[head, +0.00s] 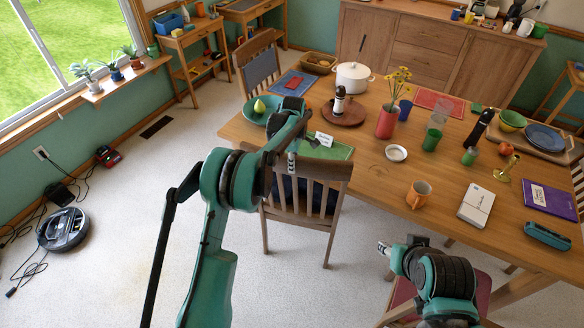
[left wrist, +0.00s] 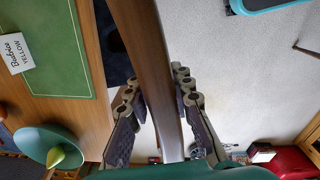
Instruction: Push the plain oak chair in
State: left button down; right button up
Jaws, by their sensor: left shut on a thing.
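The oak chair (head: 321,202) with a slatted back stands at the near left side of the dining table (head: 362,172). Its dark seat is partly under the table edge. My left gripper (head: 292,160) is shut on the chair's top rail. In the left wrist view the rail (left wrist: 152,62) runs between the two fingers (left wrist: 160,100), with the dark seat between rail and table edge. My right gripper (head: 384,248) is low in front of the table, apart from the chair. Its fingers are too small to read.
A green placemat (head: 333,148) with a name card lies on the table by the chair. A chair with a grey back panel (head: 263,68) stands beyond, and a red-seated chair (head: 402,292) at lower right. A robot vacuum (head: 63,230) sits at left; floor between is clear.

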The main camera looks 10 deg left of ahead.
pick_arm(q)
jog(key=shift+w, duration=0.75)
pick_arm(e)
jog(key=shift+w, duration=0.35)
pick_arm(q)
jog(key=shift+r, duration=0.1)
jog(key=c, duration=1.5)
grip_release()
jog(key=shift+o, duration=0.9)
jog(key=shift+w, duration=0.15)
pick_arm(e)
jog(key=shift+w, duration=0.2)
pick_arm(q)
jog(key=shift+r, duration=0.2)
notch_tip(320, 180, up, 11)
jog(key=shift+r, duration=0.2)
pick_arm(e)
jog(key=shift+s, duration=0.1)
